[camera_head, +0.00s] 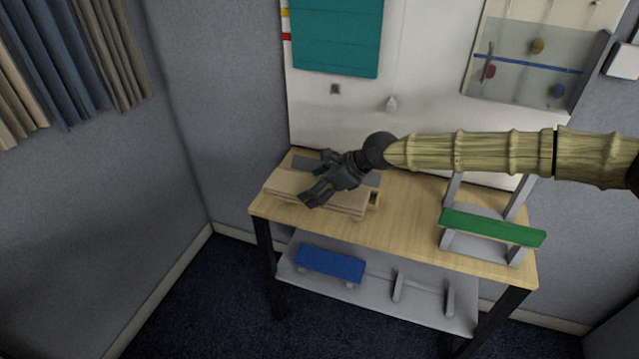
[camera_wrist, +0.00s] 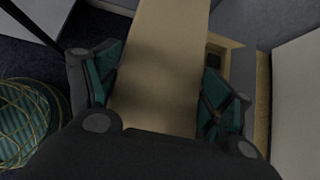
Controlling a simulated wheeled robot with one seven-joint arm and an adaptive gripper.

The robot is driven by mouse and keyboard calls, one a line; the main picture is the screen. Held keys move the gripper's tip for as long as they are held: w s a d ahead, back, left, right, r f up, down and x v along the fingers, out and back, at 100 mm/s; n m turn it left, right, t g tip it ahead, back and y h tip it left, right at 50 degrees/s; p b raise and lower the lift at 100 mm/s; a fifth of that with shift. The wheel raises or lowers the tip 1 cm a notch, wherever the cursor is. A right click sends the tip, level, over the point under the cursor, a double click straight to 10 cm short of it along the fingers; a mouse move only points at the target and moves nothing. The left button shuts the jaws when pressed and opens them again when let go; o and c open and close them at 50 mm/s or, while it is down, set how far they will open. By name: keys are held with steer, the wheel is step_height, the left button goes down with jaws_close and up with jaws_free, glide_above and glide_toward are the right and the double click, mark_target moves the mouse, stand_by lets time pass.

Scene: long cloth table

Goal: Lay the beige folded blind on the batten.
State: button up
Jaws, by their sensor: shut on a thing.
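The beige folded blind (camera_head: 290,182) is at the left end of the wooden table. In the wrist view the beige strip (camera_wrist: 160,60) runs between the two teal-padded fingers. My gripper (camera_head: 319,178) is shut on it, and the hand hides its middle. A wooden piece with a dark opening (camera_head: 374,199) shows at the blind's right end, and in the wrist view it lies beside the strip (camera_wrist: 238,75). I cannot tell whether the blind touches it. Which piece is the batten is not certain; a green board (camera_head: 490,228) lies across grey supports at the table's right.
The table's middle (camera_head: 410,215) is clear. A blue board (camera_head: 330,263) and grey brackets (camera_head: 398,286) are on the lower shelf. A white wall board with a teal panel (camera_head: 336,35) stands behind. A striped round object (camera_wrist: 28,115) shows at the wrist view's left.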

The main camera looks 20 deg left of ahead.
steer(key=shift+s+r, duration=0.6)
steer(key=shift+s, duration=0.1)
steer(key=w+f, duration=0.3)
steer(key=shift+w, duration=0.25)
steer(key=shift+f+b, duration=0.2)
steer(key=shift+b, duration=0.15)
steer(key=shift+w+f+b, duration=0.85)
steer(key=shift+w+f, duration=0.6)
steer(key=shift+w, duration=0.05)
steer(key=shift+w+d+b, duration=0.15)
steer(key=shift+w+b, duration=0.8)
steer(key=shift+w, duration=1.55)
steer(key=shift+f+b, duration=0.65)
steer(key=shift+f, duration=0.15)
steer(key=o, duration=1.1)
